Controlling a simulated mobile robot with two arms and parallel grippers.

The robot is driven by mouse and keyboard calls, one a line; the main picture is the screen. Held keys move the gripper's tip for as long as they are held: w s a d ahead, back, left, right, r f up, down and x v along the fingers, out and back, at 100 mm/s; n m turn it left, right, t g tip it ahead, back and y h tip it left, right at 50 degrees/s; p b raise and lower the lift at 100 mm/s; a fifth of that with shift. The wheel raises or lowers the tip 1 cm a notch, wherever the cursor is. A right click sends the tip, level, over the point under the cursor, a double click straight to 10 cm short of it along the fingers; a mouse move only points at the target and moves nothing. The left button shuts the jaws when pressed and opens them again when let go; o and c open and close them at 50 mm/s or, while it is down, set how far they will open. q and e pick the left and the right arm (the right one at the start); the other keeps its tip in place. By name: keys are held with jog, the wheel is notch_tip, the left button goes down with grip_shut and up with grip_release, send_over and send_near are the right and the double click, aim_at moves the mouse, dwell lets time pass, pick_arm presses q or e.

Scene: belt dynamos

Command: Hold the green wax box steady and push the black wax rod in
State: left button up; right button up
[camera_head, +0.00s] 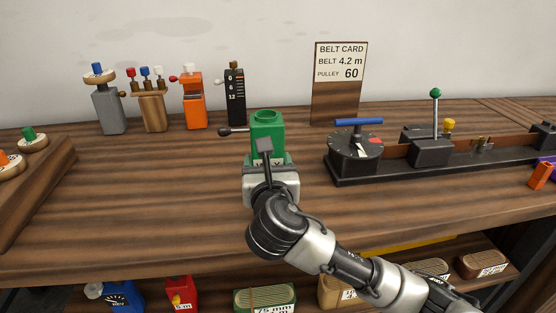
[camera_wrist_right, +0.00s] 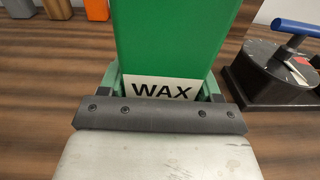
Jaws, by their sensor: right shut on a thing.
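The green wax box (camera_head: 268,125) stands upright on the bench, with an opening in its top. It fills the top middle of the right wrist view (camera_wrist_right: 170,40), with a white WAX label low on its near face. A black rod (camera_head: 236,131) with a round knob sticks out from the box's left side in the head view. My right gripper (camera_head: 268,160) is shut on the lower part of the box, with its green-edged fingers on either side of the label in the wrist view (camera_wrist_right: 160,92). My left gripper is in neither view.
A black device with a blue-handled dial (camera_head: 355,145) and a green-knobbed lever (camera_head: 435,115) stands to the right. Several small machines line the back left, including an orange one (camera_head: 194,105). A belt card (camera_head: 340,65) stands behind.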

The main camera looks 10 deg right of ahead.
jog(key=shift+w+a+f, duration=0.4)
jog(key=shift+a+f, duration=0.15)
jog(key=shift+w+a+f, duration=0.35)
jog(key=shift+a+f, duration=0.15)
jog(key=shift+a, duration=0.05)
jog(key=shift+w+a+f+b, duration=0.25)
jog(key=shift+a+f+b, duration=0.05)
jog(key=shift+a+f, duration=0.1)
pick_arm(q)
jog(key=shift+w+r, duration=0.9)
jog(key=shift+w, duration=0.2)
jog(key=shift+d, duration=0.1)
pick_arm(e)
jog(key=shift+f, duration=0.25)
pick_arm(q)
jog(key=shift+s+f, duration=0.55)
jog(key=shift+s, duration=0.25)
pick_arm(e)
jog(key=shift+f, duration=0.15)
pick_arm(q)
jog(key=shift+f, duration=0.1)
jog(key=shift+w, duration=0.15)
pick_arm(e)
jog(key=shift+f, duration=0.1)
pick_arm(q)
jog(key=shift+p, duration=0.3)
pick_arm(e)
jog(key=shift+f, duration=0.1)
